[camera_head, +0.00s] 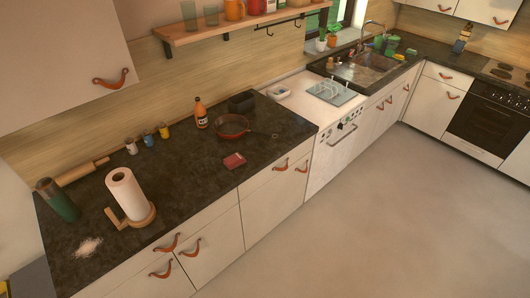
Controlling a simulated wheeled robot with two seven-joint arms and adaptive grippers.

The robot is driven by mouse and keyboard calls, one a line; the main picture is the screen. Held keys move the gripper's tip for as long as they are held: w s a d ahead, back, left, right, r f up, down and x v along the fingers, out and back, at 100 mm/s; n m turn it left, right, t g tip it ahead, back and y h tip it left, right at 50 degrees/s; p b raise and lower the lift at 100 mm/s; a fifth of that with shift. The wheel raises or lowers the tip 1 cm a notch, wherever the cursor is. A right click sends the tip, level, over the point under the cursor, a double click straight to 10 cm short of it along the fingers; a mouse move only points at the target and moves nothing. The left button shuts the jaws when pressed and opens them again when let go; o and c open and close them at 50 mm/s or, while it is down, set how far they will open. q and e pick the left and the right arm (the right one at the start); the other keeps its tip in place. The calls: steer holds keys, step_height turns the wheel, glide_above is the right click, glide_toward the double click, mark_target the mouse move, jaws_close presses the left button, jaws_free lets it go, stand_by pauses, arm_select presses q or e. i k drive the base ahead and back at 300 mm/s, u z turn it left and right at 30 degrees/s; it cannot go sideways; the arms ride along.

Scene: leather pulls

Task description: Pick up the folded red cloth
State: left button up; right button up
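The folded red cloth (234,161) is a small, flat red block on the dark countertop (190,185). It lies near the counter's front edge, just in front of the red frying pan (232,125) and apart from it. Nothing covers the cloth. Neither of my grippers shows in the head view.
A paper towel roll (126,192) on a wooden holder, a green bottle (58,202) and a rolling pin (82,171) stand or lie to the left. An orange bottle (201,114) and several small jars are behind. A wooden shelf (235,24) hangs above. The floor in front is clear.

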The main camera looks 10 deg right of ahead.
mark_target(234, 161)
steer(key=z, duration=0.25)
steer(key=i, duration=0.8)
steer(key=u, duration=0.5)
steer(key=i, duration=0.65)
steer(key=u, duration=0.6)
